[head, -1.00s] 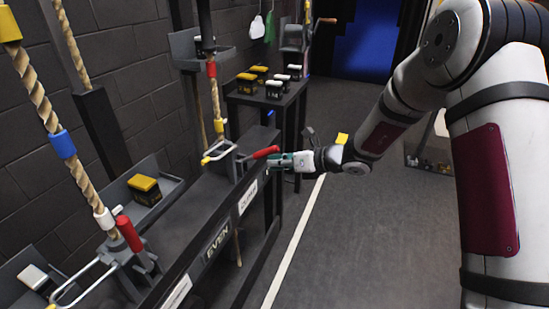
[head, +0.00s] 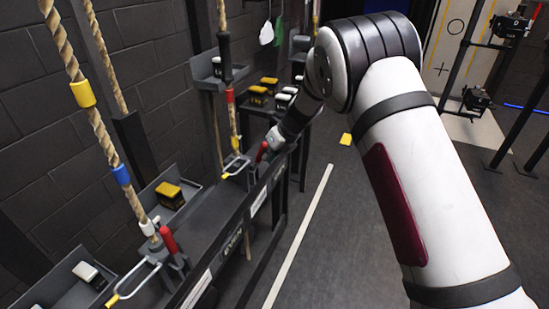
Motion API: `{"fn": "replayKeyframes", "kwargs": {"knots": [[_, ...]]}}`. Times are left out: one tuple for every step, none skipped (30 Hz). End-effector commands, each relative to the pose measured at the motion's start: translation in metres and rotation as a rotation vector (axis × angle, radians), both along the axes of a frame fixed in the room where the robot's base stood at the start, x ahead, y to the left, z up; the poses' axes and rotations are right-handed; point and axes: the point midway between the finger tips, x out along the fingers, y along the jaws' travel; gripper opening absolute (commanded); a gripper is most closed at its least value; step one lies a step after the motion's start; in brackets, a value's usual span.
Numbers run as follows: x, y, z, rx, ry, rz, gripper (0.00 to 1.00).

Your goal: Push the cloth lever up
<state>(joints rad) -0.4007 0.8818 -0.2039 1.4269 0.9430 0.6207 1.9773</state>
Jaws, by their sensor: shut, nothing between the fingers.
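The far lever has a red handle (head: 262,152) and stands on the dark rail beside a rope, behind a yellow-ended wire loop (head: 234,168). The handle is tilted steeply upward. My gripper (head: 269,145) is at the handle's upper right, touching it or very close. The fingers are small and partly hidden, with nothing seen held in them. The label below this lever (head: 258,203) is too small to read for certain. A nearer red lever (head: 168,238) stands almost upright by the rope with the blue band.
The rail (head: 205,235) carries an "EVEN" label. Trays with yellow-topped (head: 169,195) and white-topped blocks (head: 88,271) stand along the wall. A table with several blocks (head: 258,95) is behind my gripper. Open floor with a white line (head: 305,235) lies to the right.

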Motion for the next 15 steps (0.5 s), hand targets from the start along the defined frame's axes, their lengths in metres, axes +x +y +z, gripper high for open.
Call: {"fn": "replayKeyframes", "kwargs": {"knots": [[0.001,0.008,0.003,-0.034,0.007,0.009,0.0],[0.003,0.009,0.004,-0.053,0.012,0.008,0.0],[0.004,0.012,0.005,-0.077,0.022,0.006,0.0],[0.004,0.014,0.006,-0.095,0.029,0.007,0.0],[0.006,0.014,0.007,-0.094,0.032,0.001,0.0],[0.007,0.016,0.008,-0.09,0.033,-0.001,0.0],[0.008,0.018,0.009,-0.09,0.033,-0.001,0.0],[0.009,0.02,0.01,-0.089,0.033,-0.002,0.0],[0.01,0.024,0.011,-0.088,0.032,-0.001,0.0],[0.01,0.026,0.012,-0.088,0.032,-0.001,0.0],[0.011,0.028,0.012,-0.088,0.034,-0.001,0.0],[0.012,0.031,0.013,-0.087,0.035,-0.001,0.0],[0.012,0.033,0.014,-0.087,0.034,0.0,0.0],[0.013,0.034,0.015,-0.087,0.034,0.0,0.0],[0.014,0.036,0.015,-0.087,0.034,-0.002,0.0]]}}
